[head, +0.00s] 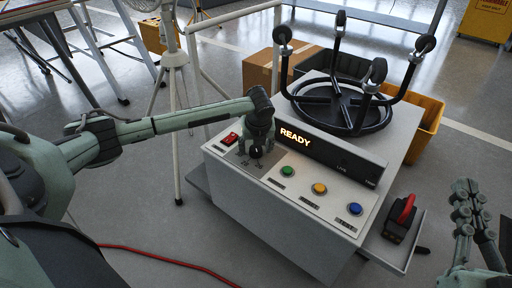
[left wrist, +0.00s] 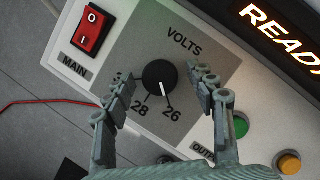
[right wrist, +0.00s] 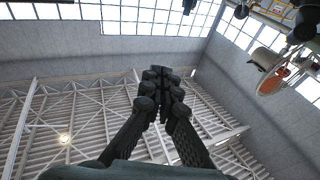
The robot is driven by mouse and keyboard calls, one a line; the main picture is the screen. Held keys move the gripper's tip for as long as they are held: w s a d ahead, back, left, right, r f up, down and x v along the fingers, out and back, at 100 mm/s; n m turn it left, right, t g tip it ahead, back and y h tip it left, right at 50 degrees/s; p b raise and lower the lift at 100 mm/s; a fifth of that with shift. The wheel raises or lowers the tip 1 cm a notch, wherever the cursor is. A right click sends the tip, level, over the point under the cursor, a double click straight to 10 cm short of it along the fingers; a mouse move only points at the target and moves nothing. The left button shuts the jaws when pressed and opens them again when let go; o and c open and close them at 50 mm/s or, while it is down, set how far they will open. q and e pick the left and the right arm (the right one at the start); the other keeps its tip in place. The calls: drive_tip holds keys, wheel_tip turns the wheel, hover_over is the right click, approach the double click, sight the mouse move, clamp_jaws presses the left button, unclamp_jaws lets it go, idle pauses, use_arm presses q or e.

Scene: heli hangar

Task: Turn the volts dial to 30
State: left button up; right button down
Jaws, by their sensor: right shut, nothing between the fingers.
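The black volts dial (left wrist: 160,77) sits on a grey plate marked VOLTS (left wrist: 185,40). Its white pointer line aims down and slightly right, towards the 26 mark. The 28 mark shows to the lower left; a 30 mark is not readable, with a finger over part of the scale. My left gripper (left wrist: 163,88) is open, one finger on each side of the dial, apart from it. In the head view the left gripper (head: 259,146) is over the dial (head: 256,152). My right gripper (head: 468,190) is shut and empty, right of the console; its closed fingers also show in the right wrist view (right wrist: 162,78).
The console (head: 305,195) has a lit READY display (head: 295,138), a red MAIN switch (left wrist: 92,30), and green (head: 288,171), orange (head: 319,189) and blue (head: 355,209) buttons. A black wheeled frame (head: 345,105) stands on top. A red-handled device (head: 403,215) sits on the side shelf.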

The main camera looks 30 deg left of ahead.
use_arm(q)
drive_tip(key=c, duration=1)
